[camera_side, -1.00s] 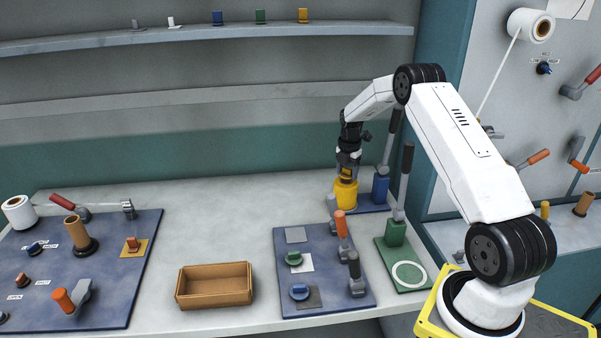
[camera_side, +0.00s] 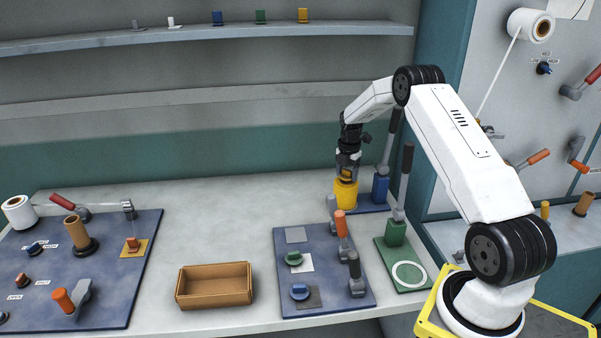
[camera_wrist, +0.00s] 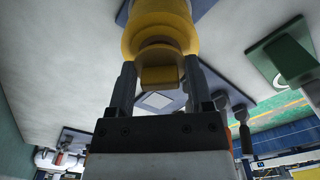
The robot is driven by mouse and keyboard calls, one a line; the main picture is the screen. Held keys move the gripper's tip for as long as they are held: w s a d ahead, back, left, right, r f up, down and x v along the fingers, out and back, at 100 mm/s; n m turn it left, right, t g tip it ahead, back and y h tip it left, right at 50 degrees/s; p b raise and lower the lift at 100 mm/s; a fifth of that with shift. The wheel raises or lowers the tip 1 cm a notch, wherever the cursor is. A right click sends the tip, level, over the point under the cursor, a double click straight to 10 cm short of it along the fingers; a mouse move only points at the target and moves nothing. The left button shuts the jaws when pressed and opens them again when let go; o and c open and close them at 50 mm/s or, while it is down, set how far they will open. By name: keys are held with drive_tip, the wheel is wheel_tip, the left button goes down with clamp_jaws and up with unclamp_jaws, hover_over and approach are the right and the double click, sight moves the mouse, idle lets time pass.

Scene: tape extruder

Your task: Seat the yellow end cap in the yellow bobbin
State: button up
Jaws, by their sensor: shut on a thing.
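The yellow bobbin (camera_side: 345,194) stands upright on a blue base plate at the back right of the bench. My gripper (camera_side: 347,176) is directly above it, pointing down. In the wrist view my gripper (camera_wrist: 158,85) has its two fingers on either side of the yellow end cap (camera_wrist: 159,76), shut on it. The cap is at the mouth of the bobbin (camera_wrist: 158,30). I cannot tell how deep it sits. In the side view the cap is mostly hidden between the fingers.
A blue block with a tall black-handled lever (camera_side: 381,188) stands close right of the bobbin. A green lever stand (camera_side: 396,232) and a blue panel with knobs (camera_side: 320,255) lie in front. A cardboard box (camera_side: 214,287) is at centre front. Bench left of the bobbin is clear.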

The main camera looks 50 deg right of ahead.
sight(347, 170)
drive_tip(key=shift+f, duration=0.6)
drive_tip(key=o, duration=1.2)
drive_tip(key=shift+r, duration=3.95)
